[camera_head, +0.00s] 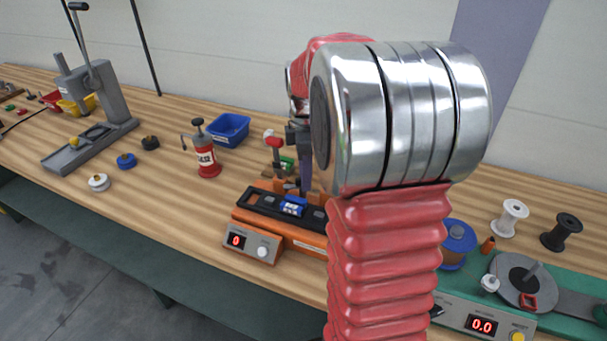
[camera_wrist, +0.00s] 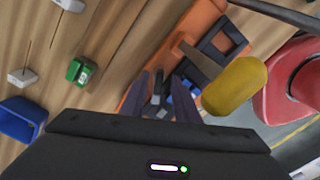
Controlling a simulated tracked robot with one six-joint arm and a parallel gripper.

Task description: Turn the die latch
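The orange bench device (camera_head: 303,238) has a red digit display, a knob and a black track holding a blue block (camera_head: 292,206). I cannot tell for sure which part is the die latch. In the wrist view a lever bar (camera_wrist: 200,62) with a large yellow grip (camera_wrist: 235,86) stands right of my fingers, over the device's black frame. My gripper (camera_head: 304,186) points down just above the device. Its grey-purple fingers (camera_wrist: 162,84) are apart, with grey and blue parts seen between and beside them; contact cannot be told. My arm hides the device's right end in the head view.
A red-handled tool (camera_head: 275,143) stands behind the device. A red bottle (camera_head: 207,160) and a blue bin (camera_head: 229,129) are to its left. A green-based machine (camera_head: 467,318) and spools (camera_head: 510,215) are to the right.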

